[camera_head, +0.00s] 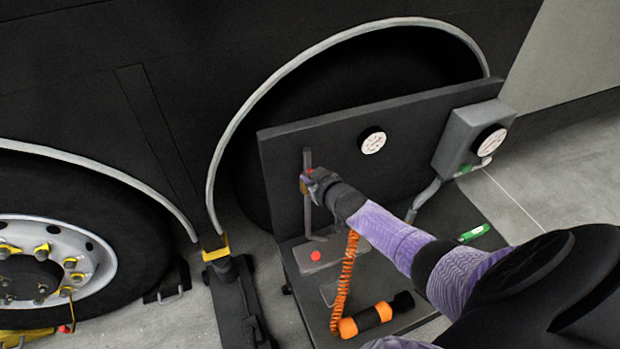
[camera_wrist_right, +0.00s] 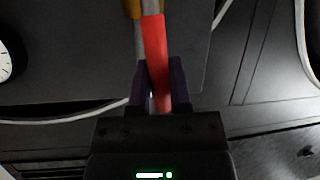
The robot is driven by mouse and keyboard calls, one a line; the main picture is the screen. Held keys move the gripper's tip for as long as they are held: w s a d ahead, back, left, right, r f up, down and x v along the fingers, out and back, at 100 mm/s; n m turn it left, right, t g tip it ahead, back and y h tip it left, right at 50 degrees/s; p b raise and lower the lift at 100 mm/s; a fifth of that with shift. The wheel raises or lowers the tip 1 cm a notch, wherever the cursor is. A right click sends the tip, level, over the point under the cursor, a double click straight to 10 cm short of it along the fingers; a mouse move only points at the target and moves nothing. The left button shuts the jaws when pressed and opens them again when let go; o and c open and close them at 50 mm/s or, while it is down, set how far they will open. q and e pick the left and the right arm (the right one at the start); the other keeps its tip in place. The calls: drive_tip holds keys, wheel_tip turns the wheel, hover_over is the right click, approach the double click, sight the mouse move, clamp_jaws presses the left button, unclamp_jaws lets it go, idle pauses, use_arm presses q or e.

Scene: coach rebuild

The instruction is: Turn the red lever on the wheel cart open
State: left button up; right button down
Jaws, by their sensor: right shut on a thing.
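The wheel cart (camera_head: 410,125) stands in front of the empty dark wheel arch, with a dark upright panel and a low deck. My right gripper (camera_head: 308,180) reaches a vertical pipe (camera_head: 307,215) on the left part of the panel and hides most of the valve there. In the right wrist view the red lever (camera_wrist_right: 155,42) runs from a yellow-brass fitting (camera_wrist_right: 150,8) down between the two fingers of my right gripper (camera_wrist_right: 160,78), which is shut on it. The lever lies nearly in line with the pipe there. My left gripper is not in view.
A round gauge (camera_head: 372,141) sits on the panel, and a grey box (camera_head: 470,140) with another gauge is at its right. An orange coiled hose (camera_head: 345,280) and an orange-black cylinder (camera_head: 368,320) are on the deck. A wheel (camera_head: 40,265) stands at left. Floor is clear at right.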

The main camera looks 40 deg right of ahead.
drive_tip(key=shift+d, duration=0.35)
drive_tip(key=shift+s+d+m+y+b, duration=0.15)
drive_tip(key=shift+m+y+b, duration=0.15)
drive_tip(key=shift+m+y, duration=0.15)
drive_tip(key=c, duration=0.5)
unclamp_jaws()
drive_tip(key=shift+c, duration=0.2)
